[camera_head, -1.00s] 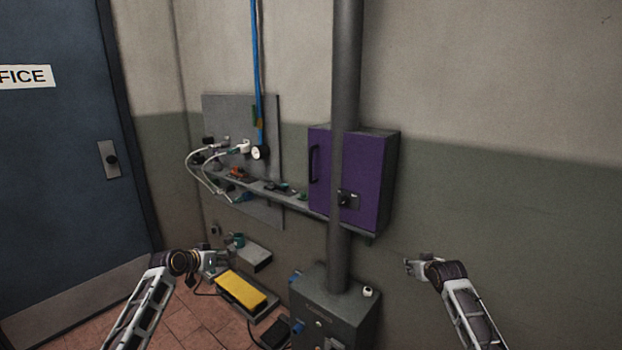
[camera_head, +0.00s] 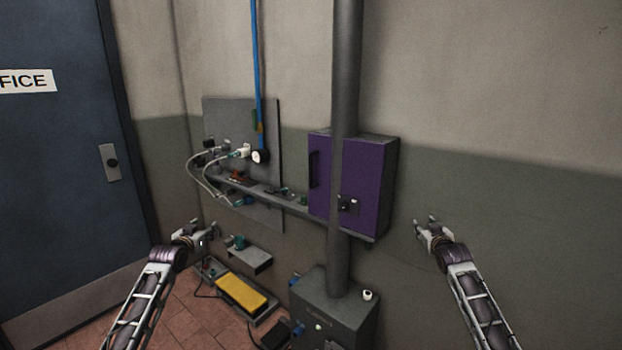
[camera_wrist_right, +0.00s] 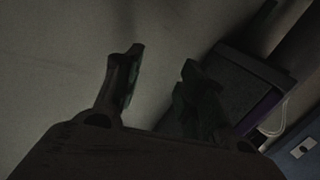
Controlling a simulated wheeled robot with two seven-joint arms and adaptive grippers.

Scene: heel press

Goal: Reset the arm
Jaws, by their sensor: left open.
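My left gripper (camera_head: 208,231) is raised at the left, open and empty, in front of the wall and near a small grey wall shelf. My right gripper (camera_head: 427,224) is raised at the right, in front of the green lower wall and apart from the purple cabinet (camera_head: 370,185). In the right wrist view its two fingers (camera_wrist_right: 160,85) stand apart with nothing between them. The cabinet also shows at the right of that dark view (camera_wrist_right: 240,88).
A grey post (camera_head: 346,90) rises in front of the cabinet from a grey machine base (camera_head: 340,312). A yellow pedal (camera_head: 241,292) lies on the tiled floor. A grey panel (camera_head: 225,120) with hoses and fittings hangs on the wall. A blue door (camera_head: 60,160) stands at left.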

